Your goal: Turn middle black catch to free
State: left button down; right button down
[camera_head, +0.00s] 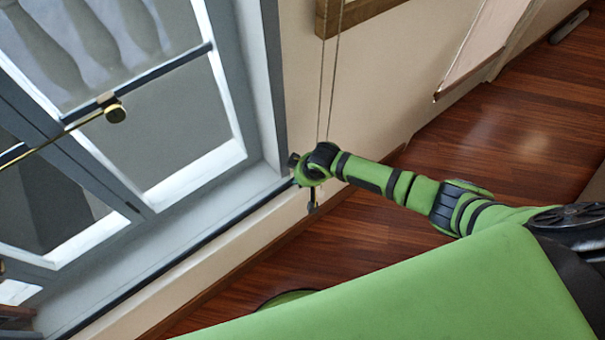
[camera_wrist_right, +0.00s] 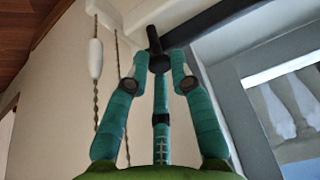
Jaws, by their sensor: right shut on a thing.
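The black catch (camera_wrist_right: 153,40) shows in the wrist view as a short dark upright piece with a round dark knob below it, close to a dark bar by the window frame. My right gripper (camera_wrist_right: 159,62) has its teal fingers closed around the round knob. In the head view my right arm reaches in from the right, and the right gripper (camera_head: 299,166) is at the lower right corner of the window. There the catch is mostly hidden by the gripper, and its turn angle is unclear. My left gripper is in neither view.

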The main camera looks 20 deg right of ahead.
jog(key=shift+w+r, duration=0.15)
jog(key=c, duration=1.1)
grip_release()
jog(key=v, duration=1.2)
